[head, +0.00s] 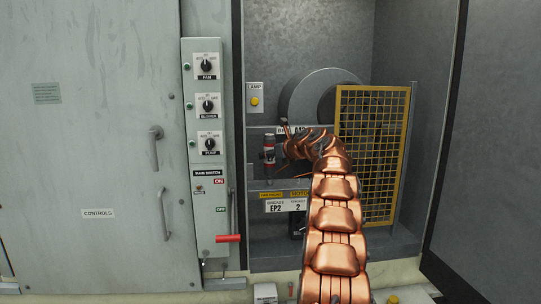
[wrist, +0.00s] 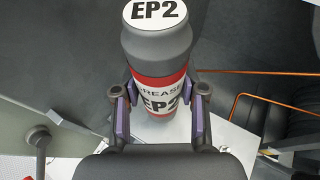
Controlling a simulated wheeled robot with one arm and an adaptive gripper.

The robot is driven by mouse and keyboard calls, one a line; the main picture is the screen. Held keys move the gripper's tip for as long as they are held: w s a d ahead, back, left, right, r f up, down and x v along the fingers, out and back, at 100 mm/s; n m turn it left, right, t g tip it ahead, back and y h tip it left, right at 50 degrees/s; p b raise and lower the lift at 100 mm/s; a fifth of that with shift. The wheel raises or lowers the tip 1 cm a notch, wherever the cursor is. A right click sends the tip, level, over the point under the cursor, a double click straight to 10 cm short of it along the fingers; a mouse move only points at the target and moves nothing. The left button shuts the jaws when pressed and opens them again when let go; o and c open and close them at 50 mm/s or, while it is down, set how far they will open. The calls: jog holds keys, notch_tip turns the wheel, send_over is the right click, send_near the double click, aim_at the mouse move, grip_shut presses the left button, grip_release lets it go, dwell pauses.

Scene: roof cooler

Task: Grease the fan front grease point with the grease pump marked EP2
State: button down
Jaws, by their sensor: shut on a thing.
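The grease pump marked EP2 (wrist: 158,48) is a dark grey cylinder with a red and white band and a round white EP2 label on its end. My gripper (wrist: 160,90) is shut on it around the red band. In the head view the pump (head: 269,151) is upright inside the open fan compartment, left of my copper arm. My gripper in the head view is small and mostly hidden by the wrist. The fan front grease point cannot be made out; a partly covered label (head: 301,130) shows above my wrist, below the round grey fan housing (head: 308,92).
A yellow mesh guard (head: 372,150) stands right of my arm. Left is a switch panel (head: 206,160) with several knobs and a red handle (head: 228,238). The lower ledge is narrow.

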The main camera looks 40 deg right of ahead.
aim_at(270, 135)
jog(key=shift+r, duration=0.2)
jog(key=shift+f+b, duration=0.5)
jog(key=shift+f, duration=0.25)
jog(key=shift+r+p, duration=0.7)
jog(key=shift+r, duration=0.05)
jog(key=shift+r+p, duration=3.3)
jog(key=shift+r, duration=0.35)
